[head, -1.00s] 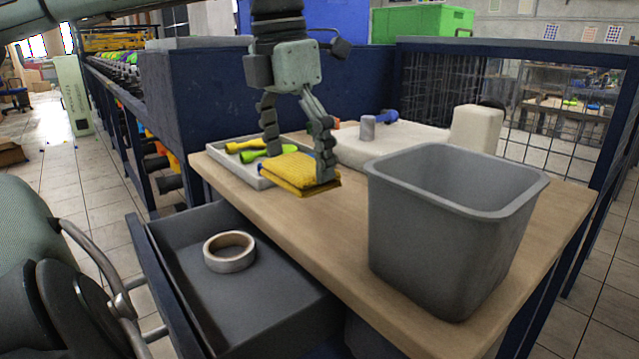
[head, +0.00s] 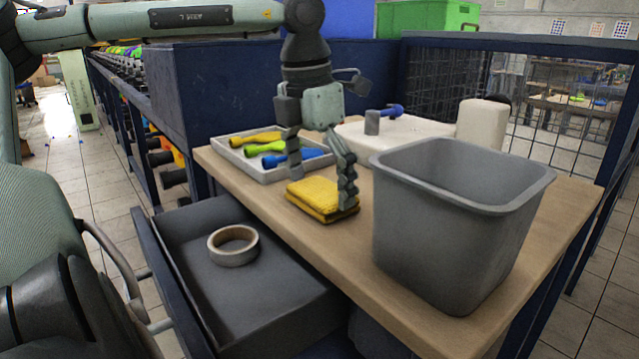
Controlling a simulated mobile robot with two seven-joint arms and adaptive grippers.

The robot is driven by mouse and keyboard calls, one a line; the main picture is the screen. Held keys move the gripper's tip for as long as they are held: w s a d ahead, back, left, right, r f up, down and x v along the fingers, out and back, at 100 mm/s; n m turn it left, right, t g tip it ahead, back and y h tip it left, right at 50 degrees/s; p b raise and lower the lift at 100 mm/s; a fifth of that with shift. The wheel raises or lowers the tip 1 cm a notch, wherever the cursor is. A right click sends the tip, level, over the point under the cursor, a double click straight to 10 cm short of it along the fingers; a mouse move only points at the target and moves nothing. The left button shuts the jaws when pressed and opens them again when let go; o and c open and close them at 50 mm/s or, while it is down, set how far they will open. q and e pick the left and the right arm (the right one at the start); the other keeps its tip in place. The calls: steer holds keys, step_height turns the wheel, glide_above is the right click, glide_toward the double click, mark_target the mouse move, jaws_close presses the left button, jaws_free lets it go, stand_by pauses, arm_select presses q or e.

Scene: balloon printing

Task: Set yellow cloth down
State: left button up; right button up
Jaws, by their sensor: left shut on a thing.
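The yellow cloth (head: 318,202) is a folded, thick pad low over the wooden table (head: 283,221), between the tray and the grey bin. It looks level and at or very near the tabletop; I cannot tell if its whole underside touches. My left gripper (head: 322,188) comes down from above and is shut on the cloth, with one finger at its far left edge and the other at its right side. My right gripper is not in view.
A tall grey bin (head: 440,235) stands to the right. An open drawer (head: 275,295) below holds a tape roll (head: 233,246).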

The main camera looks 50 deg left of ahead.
mark_target(315, 191)
arm_select(q)
steer(key=shift+f, duration=0.1)
steer(key=o, duration=0.7)
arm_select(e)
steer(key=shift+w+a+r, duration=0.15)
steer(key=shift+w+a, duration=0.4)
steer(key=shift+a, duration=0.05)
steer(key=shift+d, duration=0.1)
arm_select(q)
steer(key=r, duration=0.6)
steer(key=shift+s+r+p, duration=0.3)
steer(key=shift+s+p, duration=0.05)
steer(key=shift+p, duration=0.05)
steer(key=shift+s+r+p, duration=0.15)
steer(key=shift+s+r, duration=0.05)
steer(key=shift+r, duration=1.25)
steer(key=shift+s+r+p, duration=0.15)
steer(key=shift+r, duration=1.25)
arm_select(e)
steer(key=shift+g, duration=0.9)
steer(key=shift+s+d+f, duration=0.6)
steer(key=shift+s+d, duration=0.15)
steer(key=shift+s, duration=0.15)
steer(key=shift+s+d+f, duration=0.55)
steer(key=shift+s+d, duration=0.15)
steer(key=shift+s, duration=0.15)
